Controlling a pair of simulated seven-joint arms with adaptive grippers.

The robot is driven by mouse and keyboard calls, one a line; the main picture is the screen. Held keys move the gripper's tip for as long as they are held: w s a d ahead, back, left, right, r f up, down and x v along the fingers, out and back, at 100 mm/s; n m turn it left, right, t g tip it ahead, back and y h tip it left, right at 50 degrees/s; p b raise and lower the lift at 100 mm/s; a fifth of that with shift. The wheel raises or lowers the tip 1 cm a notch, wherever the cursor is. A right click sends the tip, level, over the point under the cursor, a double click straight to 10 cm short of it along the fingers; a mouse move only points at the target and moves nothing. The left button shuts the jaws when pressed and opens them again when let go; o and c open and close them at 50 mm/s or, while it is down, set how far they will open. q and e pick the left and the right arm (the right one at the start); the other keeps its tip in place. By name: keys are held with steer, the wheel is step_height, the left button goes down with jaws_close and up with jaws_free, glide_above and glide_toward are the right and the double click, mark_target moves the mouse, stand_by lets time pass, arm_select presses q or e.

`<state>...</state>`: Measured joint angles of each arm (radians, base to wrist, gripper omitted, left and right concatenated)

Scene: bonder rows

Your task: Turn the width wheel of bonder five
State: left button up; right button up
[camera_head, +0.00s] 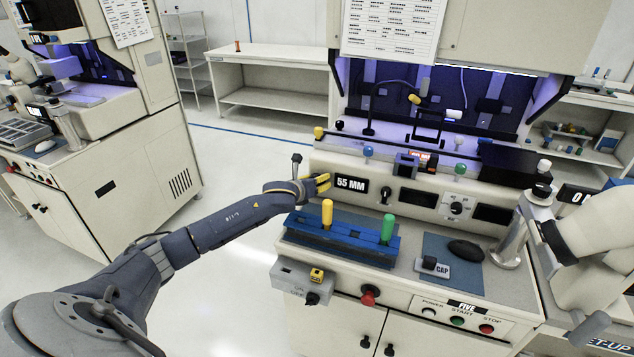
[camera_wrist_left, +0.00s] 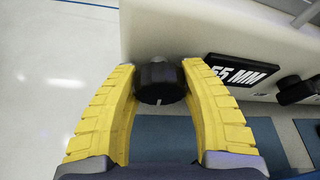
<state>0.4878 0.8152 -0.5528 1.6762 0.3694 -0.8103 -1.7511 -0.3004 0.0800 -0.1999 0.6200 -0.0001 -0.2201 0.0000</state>
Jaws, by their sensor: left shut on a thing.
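In the head view the fingers hide the wheel. My right gripper is not in view.
A blue rail with a yellow-handled tool (camera_head: 327,213) and a green-handled tool (camera_head: 387,229) lies below the display, close to my left gripper. A black knob (camera_head: 386,196) sits right of the display. A microscope (camera_head: 590,225) stands far right. Open floor (camera_head: 230,270) lies left.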

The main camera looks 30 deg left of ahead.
arm_select(q)
steer(key=shift+s+f, duration=0.1)
steer(key=shift+f, duration=0.2)
steer(key=o, duration=1.3)
steer(key=shift+r, duration=0.15)
steer(key=shift+c, duration=0.2)
steer(key=shift+r, duration=0.1)
steer(key=v, duration=1.1)
steer(key=shift+s, duration=0.35)
steer(key=shift+r, duration=0.15)
